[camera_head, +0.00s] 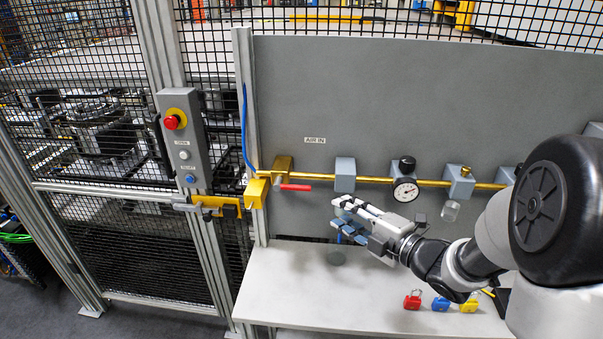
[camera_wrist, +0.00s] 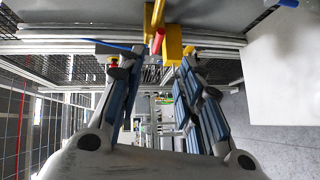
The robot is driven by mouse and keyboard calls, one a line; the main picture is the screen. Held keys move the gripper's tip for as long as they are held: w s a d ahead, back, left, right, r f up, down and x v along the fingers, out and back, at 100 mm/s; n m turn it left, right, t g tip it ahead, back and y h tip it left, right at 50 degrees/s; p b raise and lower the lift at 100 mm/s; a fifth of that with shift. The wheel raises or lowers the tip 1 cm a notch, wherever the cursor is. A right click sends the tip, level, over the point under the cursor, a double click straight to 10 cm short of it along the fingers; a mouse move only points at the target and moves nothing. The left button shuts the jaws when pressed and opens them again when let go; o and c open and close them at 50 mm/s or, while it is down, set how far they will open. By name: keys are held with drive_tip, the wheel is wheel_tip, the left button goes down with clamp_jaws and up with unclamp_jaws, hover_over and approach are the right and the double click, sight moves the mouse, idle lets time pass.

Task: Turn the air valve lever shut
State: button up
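The air valve lever (camera_head: 296,187) has a red handle that lies level, pointing right along the brass pipe. It sits on the yellow-brass valve (camera_head: 258,190) under the AIR IN label (camera_head: 314,140). My gripper (camera_head: 343,216) is to the right of the lever and a little below it, apart from it. In the wrist view the red lever (camera_wrist: 157,42) shows near the top centre beside a yellow block (camera_wrist: 174,45). The two fingers of my gripper (camera_wrist: 158,68) are spread with empty space between them.
A pressure gauge (camera_head: 405,190) and a grey pipe block (camera_head: 345,175) stand right of the lever. A white shelf (camera_head: 300,300) below holds red (camera_head: 412,299), blue (camera_head: 440,304) and yellow (camera_head: 469,305) padlocks. A control box with a red button (camera_head: 172,122) is on the left post.

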sight(301, 189)
drive_tip(key=x, duration=1.7)
drive_tip(key=shift+a+r, duration=0.25)
drive_tip(key=shift+a, duration=0.2)
drive_tip(key=shift+c, duration=0.3)
clamp_jaws()
